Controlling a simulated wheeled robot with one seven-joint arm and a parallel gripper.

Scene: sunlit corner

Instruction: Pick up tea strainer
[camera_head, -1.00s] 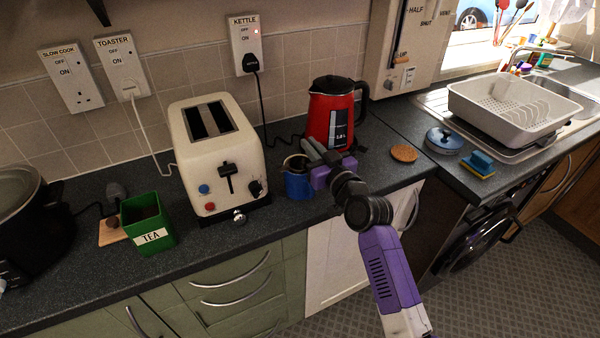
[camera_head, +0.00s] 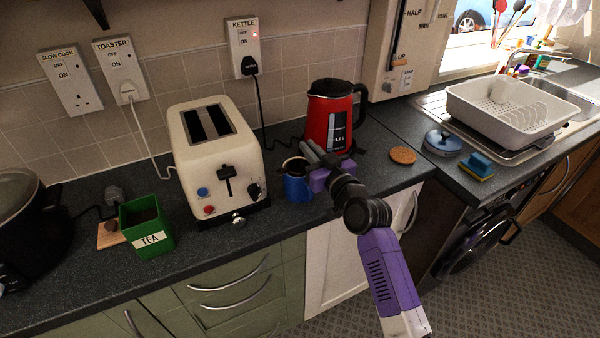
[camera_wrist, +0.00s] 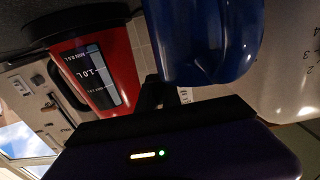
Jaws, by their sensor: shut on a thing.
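The tea strainer is hardly visible; only a dark shape shows at the mouth of the blue mug (camera_head: 297,186), too small to tell apart. The mug stands on the counter between toaster and red kettle, and fills the top of the wrist view (camera_wrist: 200,45). My gripper (camera_head: 312,153) is at the mug's right rim, its fingers closed together. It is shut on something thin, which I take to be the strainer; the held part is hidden. In the wrist view the dark fingers (camera_wrist: 165,95) are right by the mug's rim.
The red kettle (camera_head: 329,125) is close behind my gripper, and the cream toaster (camera_head: 215,160) is left of the mug. A green tea tin (camera_head: 148,228) stands further left. A round cork coaster (camera_head: 402,156) lies to the right, with bare counter around it.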

